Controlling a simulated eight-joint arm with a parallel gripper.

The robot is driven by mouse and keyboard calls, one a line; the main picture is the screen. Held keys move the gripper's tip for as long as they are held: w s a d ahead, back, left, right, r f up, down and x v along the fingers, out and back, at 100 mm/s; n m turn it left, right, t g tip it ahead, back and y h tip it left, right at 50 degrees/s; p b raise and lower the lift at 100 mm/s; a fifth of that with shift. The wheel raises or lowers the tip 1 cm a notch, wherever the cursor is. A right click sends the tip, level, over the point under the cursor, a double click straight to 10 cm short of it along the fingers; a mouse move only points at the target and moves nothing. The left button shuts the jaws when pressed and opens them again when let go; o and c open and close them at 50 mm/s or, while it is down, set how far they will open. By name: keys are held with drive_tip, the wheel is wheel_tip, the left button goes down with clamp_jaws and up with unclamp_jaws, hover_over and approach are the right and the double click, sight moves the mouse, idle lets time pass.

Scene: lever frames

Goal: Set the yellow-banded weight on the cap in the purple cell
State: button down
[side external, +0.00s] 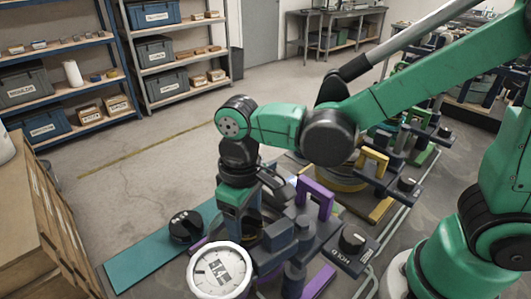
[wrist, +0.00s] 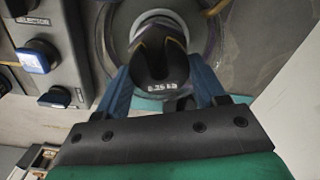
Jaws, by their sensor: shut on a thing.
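My gripper (side external: 242,218) points down among the purple cell's parts, behind a round white dial, in the side view. In the wrist view its two blue fingers (wrist: 162,75) are shut on a dark weight (wrist: 158,68) marked 0.25 kg, with thin yellow lines on it. A pale ring (wrist: 145,20) shows around the weight's far end, inside a larger round plate with a purplish edge. I cannot tell whether the weight touches what is below it. The purple cell has a purple upright frame (side external: 316,196). The cap is not clearly distinguishable.
A dial gauge (side external: 219,272) stands close in front of my gripper. Another black weight (side external: 186,227) sits on a teal strip (side external: 140,265) to the left. A dark box with a knob (side external: 352,242) is at the right. A yellow-framed cell (side external: 374,160) stands behind.

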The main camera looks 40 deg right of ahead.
drive_tip(key=shift+f, duration=0.15)
unclamp_jaws()
drive_tip(key=shift+r, duration=2.85)
drive_tip(key=d+m+t, duration=0.4)
drive_tip(key=d+t, duration=0.3)
drive_tip(key=d, duration=0.6)
drive_tip(key=shift+s+r, duration=0.25)
drive_tip(key=shift+r, duration=0.15)
